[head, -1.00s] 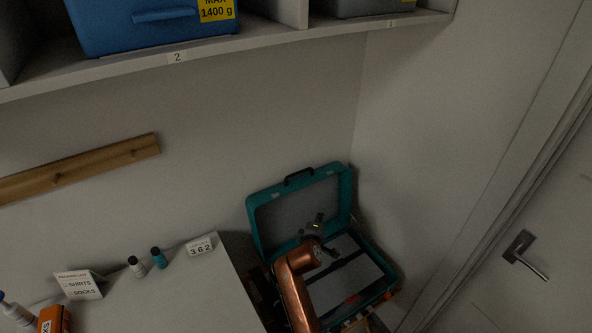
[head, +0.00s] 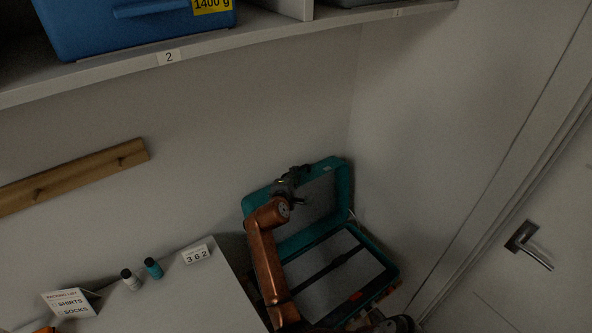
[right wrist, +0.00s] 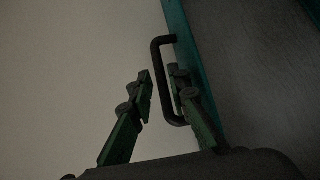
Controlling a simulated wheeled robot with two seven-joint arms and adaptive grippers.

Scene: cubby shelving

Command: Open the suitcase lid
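The teal suitcase (head: 386,262) stands open in the corner, its lid (head: 343,190) raised and tilted back near the wall. A grey inner panel with a dark strap shows in its base. My right gripper (head: 291,181) is at the lid's top edge and hides the handle in the head view. In the right wrist view, the dark lid handle (right wrist: 157,75) lies between the two fingers of my right gripper (right wrist: 162,88). The fingers are apart, one on each side of the handle's bar; I cannot tell whether they touch it. My left gripper is not in view.
A white table (head: 205,285) left of the suitcase bears a 362 card (head: 198,254), two small bottles (head: 153,268) and a packing-list card (head: 68,303). A shelf (head: 270,40) with a blue bin (head: 130,25) is above. A door with a handle (head: 530,246) is at right.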

